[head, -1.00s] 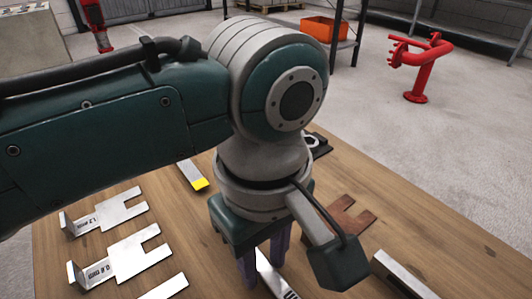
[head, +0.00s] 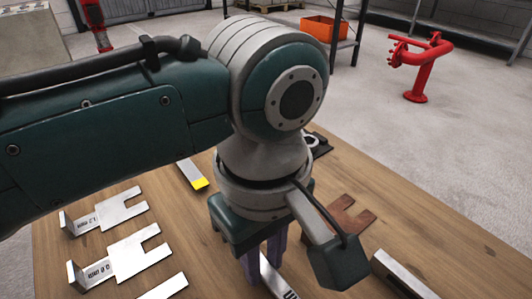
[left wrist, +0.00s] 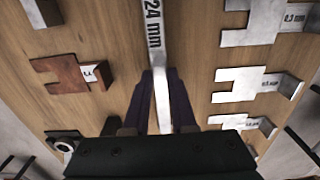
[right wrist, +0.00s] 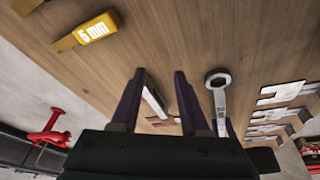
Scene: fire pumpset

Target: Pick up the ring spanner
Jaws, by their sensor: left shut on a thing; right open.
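The ring spanner (head: 277,284) is a grey steel bar, partly hidden behind my left gripper in the head view. In the left wrist view its shaft (left wrist: 154,28) is marked "24 mm" and runs between the fingers. My left gripper (head: 262,272), with purple fingers, points down and is shut on the shaft. The right wrist view shows the spanner's ring end (right wrist: 217,75) clear of the fingers. I cannot tell whether the spanner still touches the wooden table (head: 330,265). My right gripper (right wrist: 159,73) is open and empty above the table; the head view does not show it.
Slotted metal plates (head: 135,250) lie at the left of the table. A rusty brown plate (head: 350,218) and a steel bar (head: 400,272) lie to the right. A yellow-ended tool (head: 198,183) lies behind. A red pipe stand (head: 418,85) stands on the floor beyond.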

